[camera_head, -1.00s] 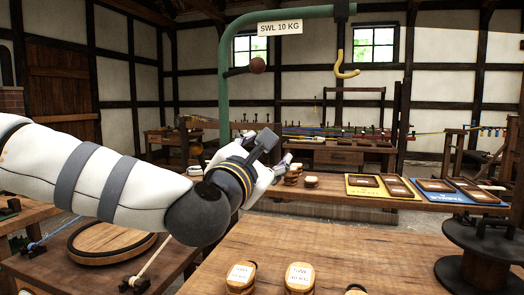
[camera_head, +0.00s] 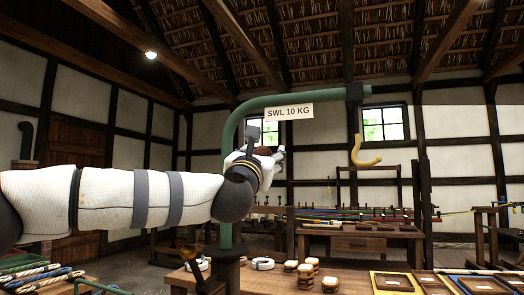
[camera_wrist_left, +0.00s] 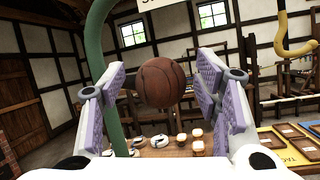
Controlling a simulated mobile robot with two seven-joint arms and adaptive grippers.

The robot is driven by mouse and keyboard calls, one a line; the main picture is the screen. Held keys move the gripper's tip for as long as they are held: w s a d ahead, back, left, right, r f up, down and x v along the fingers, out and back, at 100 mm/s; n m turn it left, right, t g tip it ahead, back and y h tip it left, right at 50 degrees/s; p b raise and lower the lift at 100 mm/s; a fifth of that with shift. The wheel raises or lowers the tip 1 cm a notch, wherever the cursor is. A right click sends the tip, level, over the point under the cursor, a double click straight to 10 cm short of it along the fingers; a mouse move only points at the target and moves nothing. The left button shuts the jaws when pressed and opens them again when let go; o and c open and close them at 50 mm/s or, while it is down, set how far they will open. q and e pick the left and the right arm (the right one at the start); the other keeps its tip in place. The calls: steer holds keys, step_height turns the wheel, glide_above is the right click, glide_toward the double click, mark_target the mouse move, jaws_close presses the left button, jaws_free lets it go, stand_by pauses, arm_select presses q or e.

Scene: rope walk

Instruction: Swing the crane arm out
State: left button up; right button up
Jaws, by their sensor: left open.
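The crane (camera_head: 226,180) is a green post that bends over into an arm (camera_head: 310,98) reaching right, with a white "SWL 10 KG" sign. A yellow hook (camera_head: 357,156) hangs at its far end. A brown ball knob (camera_wrist_left: 160,83) shows between the purple pads of my left gripper (camera_head: 268,148) in the left wrist view. The gripper is open, with a finger on either side of the knob. I see gaps beside the ball, and no grip on it. In the head view the gripper mostly hides the knob. My right gripper is out of view.
A bench below holds small wooden blocks (camera_head: 305,272) and white rings (camera_head: 263,264). Framed boards on yellow and blue mats lie at right (camera_head: 398,282). A rope table (camera_head: 360,238) stands behind. The air around the crane arm is clear.

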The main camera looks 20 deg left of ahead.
arm_select(q)
steer(key=shift+w+r, duration=0.1)
steer(key=shift+w, duration=0.4)
jaws_close()
